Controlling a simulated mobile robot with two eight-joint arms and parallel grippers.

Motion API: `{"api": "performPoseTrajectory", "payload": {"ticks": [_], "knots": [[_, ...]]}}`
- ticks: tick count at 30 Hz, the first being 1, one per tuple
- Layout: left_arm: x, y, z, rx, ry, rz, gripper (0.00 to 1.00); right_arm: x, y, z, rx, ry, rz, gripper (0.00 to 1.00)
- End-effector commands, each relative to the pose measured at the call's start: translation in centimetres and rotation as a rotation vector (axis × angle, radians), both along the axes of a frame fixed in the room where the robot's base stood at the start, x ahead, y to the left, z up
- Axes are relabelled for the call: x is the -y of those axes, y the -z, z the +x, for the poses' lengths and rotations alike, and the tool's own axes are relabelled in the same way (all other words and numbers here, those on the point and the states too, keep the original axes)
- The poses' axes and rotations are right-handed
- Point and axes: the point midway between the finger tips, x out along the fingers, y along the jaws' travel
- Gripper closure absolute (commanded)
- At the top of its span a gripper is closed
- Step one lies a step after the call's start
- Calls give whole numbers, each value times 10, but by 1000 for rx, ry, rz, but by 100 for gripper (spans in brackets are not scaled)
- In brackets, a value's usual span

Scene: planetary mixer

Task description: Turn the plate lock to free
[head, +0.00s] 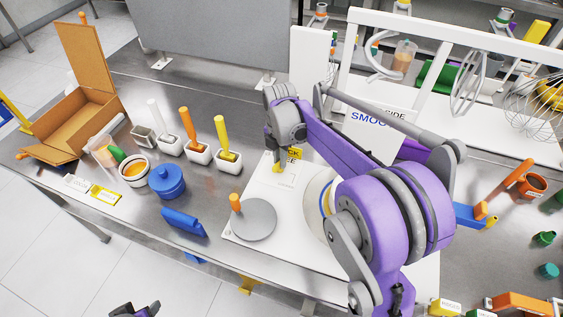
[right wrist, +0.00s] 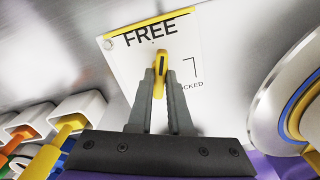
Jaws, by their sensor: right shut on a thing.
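The plate lock's yellow lever (right wrist: 160,68) stands between the two grey fingers of my right gripper (right wrist: 162,80), which is shut on it. The lever's top end is just below the word FREE on the white label plate (right wrist: 192,50); the LOCKED mark is to the right, partly covered by a finger. In the head view a bit of yellow (head: 278,168) shows below my right wrist, by the label plate (head: 287,180). The lever's base is hidden by the fingers. Part of my left gripper (head: 136,310) shows at the bottom edge; its jaws are unclear.
A grey round disc with an orange knob (head: 254,220) lies in front on the white base plate. White cups with coloured handles (head: 198,152) and a blue pot (head: 166,181) stand to the left. A round white and blue part (right wrist: 292,105) is close on the right in the wrist view.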

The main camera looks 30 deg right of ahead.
Motion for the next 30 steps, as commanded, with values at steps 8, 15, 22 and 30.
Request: {"api": "performPoseTrajectory", "payload": {"ticks": [8,15,22,30], "knots": [[0,0,0,0,0,0,49,0,0,0,-1,-104,0,100],[0,0,0,0,0,0,49,0,0,0,-1,-375,0,100],[0,0,0,0,0,0,49,0,0,0,0,-365,0,45],[0,0,0,0,0,0,49,0,0,0,0,-364,0,45]]}}
